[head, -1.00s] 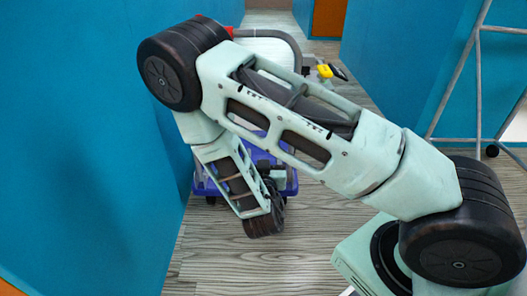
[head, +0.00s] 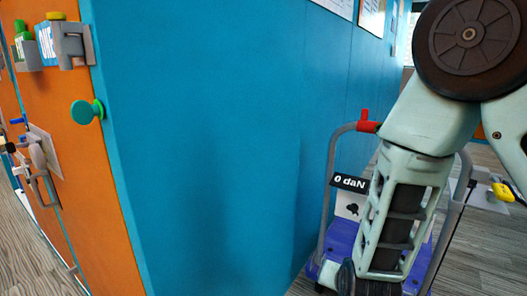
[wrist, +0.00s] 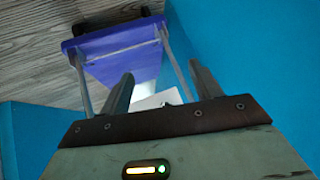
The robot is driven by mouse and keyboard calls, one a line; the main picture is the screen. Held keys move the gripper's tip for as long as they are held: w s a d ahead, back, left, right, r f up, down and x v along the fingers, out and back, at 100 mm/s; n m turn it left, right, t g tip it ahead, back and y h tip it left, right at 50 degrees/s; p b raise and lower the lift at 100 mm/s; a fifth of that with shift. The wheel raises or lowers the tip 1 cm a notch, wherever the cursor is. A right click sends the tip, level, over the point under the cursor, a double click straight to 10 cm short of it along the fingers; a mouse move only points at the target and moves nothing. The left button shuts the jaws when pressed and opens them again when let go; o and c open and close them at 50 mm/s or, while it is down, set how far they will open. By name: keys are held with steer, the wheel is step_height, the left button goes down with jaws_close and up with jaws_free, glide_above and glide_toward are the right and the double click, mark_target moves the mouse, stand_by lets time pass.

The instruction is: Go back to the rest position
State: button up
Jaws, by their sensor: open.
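My gripper shows in the wrist view (wrist: 163,88), with its two fingers apart and nothing between them. Beyond the fingers is a blue cart (wrist: 120,52) with grey posts. In the head view my arm stands at the right, in front of the same blue cart (head: 341,240). The gripper itself cannot be made out in the head view.
A blue locker wall (head: 220,140) fills the middle. At the left is an orange door (head: 75,170) with a green knob (head: 85,112), grey brackets (head: 73,45) and a handle (head: 42,165). A sign reading 0 daN (head: 350,183) is on the cart. Wood floor shows lower right.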

steer(key=s+a+r+n+g+y, duration=0.4)
steer(key=s+a+r+n+g, duration=0.35)
steer(key=s, duration=0.55)
steer(key=s+d+r+n+g+h, duration=0.1)
steer(key=s+d+r+n, duration=0.15)
steer(key=s+r, duration=0.2)
steer(key=s+d+r+n+h, duration=0.2)
steer(key=s+r+n, duration=0.1)
steer(key=s, duration=0.3)
step_height(320, 180, up, 32)
steer(key=p, duration=3.2)
steer(key=shift+m+p, duration=0.3)
steer(key=shift+p, duration=0.05)
